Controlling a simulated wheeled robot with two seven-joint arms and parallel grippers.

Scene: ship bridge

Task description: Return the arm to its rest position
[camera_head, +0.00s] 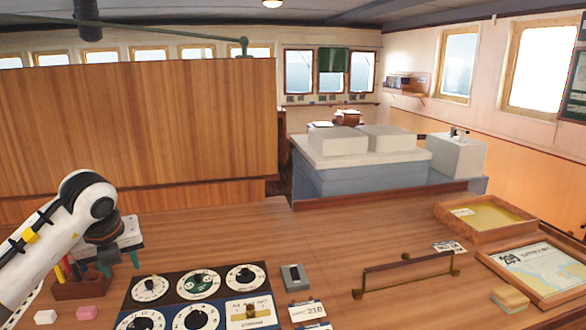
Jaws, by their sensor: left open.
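My left arm (60,235) comes in from the left edge, white with dark joints, bent at the wrist so the hand points down. My left gripper (119,262) is open, its two greenish fingers apart with nothing seen between them. It hangs over the left part of the wooden desk (300,255), just right of a wooden pen holder (80,288) and behind the dial panel (199,298). Whether its fingers touch anything is unclear. My right gripper is not in view.
Pink (86,312) and white (45,316) blocks lie front left. A grey switch box (294,277) stands right of the dials. A low rail (408,262), a wooden tray (486,218) and a framed chart (541,266) occupy the right. A wooden partition (140,130) rises behind.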

